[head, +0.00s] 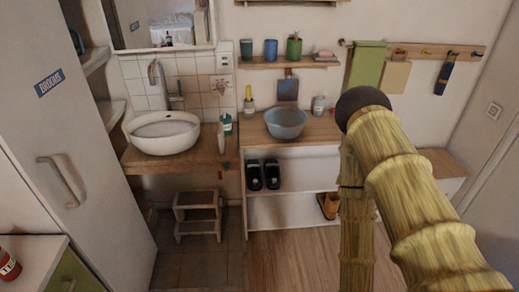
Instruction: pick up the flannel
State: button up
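Either could be the flannel; I cannot tell which. My arm, with a bamboo-like skin and a dark round joint, rises at the right in front of the shelf unit. One of its links runs down out of the bottom of the picture. My gripper does not show.
A wooden counter (182,158) carries a white basin (162,132). A shelf unit holds a blue-grey bowl (285,122) and black slippers (263,174). A wooden step stool (198,214) stands below the counter. Tall "BROOMS" cupboard (75,130) is at left. Wooden floor (290,262) is clear in the middle.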

aim_at(221, 134)
jog(key=u, duration=0.9)
jog(key=i, duration=0.8)
jog(key=u, duration=0.2)
